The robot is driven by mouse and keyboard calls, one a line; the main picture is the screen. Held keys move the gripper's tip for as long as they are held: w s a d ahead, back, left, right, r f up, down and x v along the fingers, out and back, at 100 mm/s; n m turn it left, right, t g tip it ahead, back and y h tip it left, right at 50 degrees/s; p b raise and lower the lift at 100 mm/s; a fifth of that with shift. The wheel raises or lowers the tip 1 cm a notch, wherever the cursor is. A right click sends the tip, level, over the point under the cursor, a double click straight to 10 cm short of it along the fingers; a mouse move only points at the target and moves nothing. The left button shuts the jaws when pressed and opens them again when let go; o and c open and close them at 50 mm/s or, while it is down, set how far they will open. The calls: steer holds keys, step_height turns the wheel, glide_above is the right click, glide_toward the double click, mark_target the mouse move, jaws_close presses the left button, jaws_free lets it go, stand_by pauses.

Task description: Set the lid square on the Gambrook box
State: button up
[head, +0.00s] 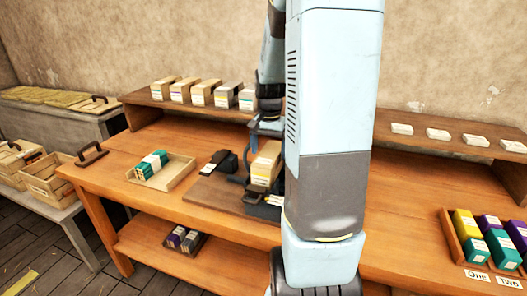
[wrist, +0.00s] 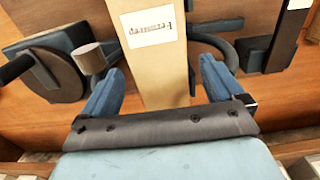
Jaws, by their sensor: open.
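In the wrist view, my gripper (wrist: 161,68) is open, its two blue fingers on either side of a pale wooden box or block (wrist: 165,75). It carries a white label whose word looks like "Fernsey", hard to read; I see no gap closed by the fingers. A pale box (head: 266,160) stands in the dark press (head: 232,190) on the bench. Several pale boxes (head: 200,93) with coloured labels stand on the back shelf. I cannot read the name Gambrook anywhere, and I cannot tell which piece is its lid.
A wooden tray (head: 182,178) with green and white packs lies left of the press. A dark handle (head: 91,153) is at the bench's left end. Crates (head: 50,180) stand far left. Coloured blocks fill a tray (head: 450,240) at right. Small white pieces (head: 438,134) line the right shelf.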

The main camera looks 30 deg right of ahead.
step_height(320, 180, up, 14)
stand_by(0.6)
steer(key=shift+f, duration=0.1)
steer(key=shift+r, duration=0.45)
stand_by(0.3)
steer(key=s+a+r+n+t, duration=0.1)
steer(key=s+a+n+t, duration=0.4)
steer(key=s+a+n, duration=0.5)
steer(key=s+a, duration=0.7)
steer(key=a, duration=0.1)
steer(key=shift+r+t, duration=0.3)
steer(key=shift+r, duration=0.1)
steer(key=shift+c, duration=0.2)
